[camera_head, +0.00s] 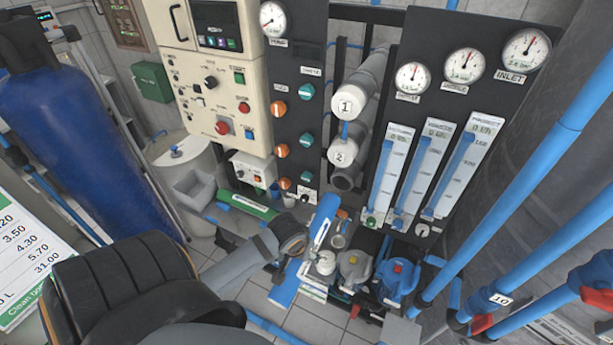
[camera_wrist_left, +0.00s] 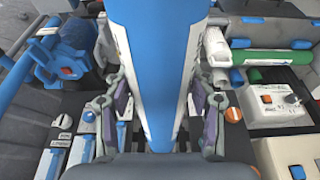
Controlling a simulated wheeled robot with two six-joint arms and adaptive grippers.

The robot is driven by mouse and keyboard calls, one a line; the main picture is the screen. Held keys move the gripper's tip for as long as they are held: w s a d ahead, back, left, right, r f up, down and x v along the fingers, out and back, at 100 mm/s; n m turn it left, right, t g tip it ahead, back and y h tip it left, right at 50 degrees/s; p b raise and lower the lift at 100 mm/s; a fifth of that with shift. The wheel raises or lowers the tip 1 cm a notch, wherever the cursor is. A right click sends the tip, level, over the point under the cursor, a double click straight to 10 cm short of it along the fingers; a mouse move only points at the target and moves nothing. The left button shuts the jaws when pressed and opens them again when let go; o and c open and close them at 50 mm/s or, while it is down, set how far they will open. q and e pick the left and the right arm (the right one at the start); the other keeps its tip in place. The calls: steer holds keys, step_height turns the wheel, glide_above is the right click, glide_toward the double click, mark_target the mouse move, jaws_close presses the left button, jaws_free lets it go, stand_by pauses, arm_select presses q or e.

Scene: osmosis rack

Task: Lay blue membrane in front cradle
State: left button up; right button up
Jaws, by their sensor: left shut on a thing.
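My left gripper (camera_head: 312,243) is shut on the blue membrane, a long blue cylinder (camera_head: 325,213) with white along its side. In the left wrist view the membrane (camera_wrist_left: 157,65) runs between the two fingers of the left gripper (camera_wrist_left: 157,105) and extends out of the top of the picture. In the head view the wrist and forearm hide part of the bench below, and the membrane appears tilted. I cannot make out the front cradle with certainty. My right gripper is in neither view.
A green cylinder (camera_head: 248,205) lies on the bench at left; it also shows in the wrist view (camera_wrist_left: 270,57). Grey and blue pumps (camera_head: 396,280) stand right of the gripper. White housings numbered 1 (camera_head: 347,105) and 2 (camera_head: 343,152) and gauge panels rise behind. Blue pipes cross at right.

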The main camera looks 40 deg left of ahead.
mark_target(288, 263)
arm_select(q)
steer(key=shift+s+d+r, duration=0.1)
steer(key=shift+s+d, duration=0.15)
steer(key=shift+s, duration=0.75)
steer(key=shift+s+d, duration=0.25)
steer(key=shift+s, duration=0.7)
steer(key=a+n, duration=0.1)
steer(key=n+y, duration=0.1)
steer(key=n, duration=0.1)
steer(key=a+f+n, duration=0.1)
steer(key=shift+s+a+n+g, duration=0.3)
steer(key=s+a+f+n+g+y, duration=0.1)
steer(key=a+f+n+g, duration=0.2)
steer(key=a+n, duration=0.4)
steer(key=n+g, duration=0.1)
steer(key=n, duration=0.5)
steer(key=shift+s+a+y, duration=0.15)
steer(key=shift+s+y, duration=0.2)
steer(key=shift+y, duration=0.05)
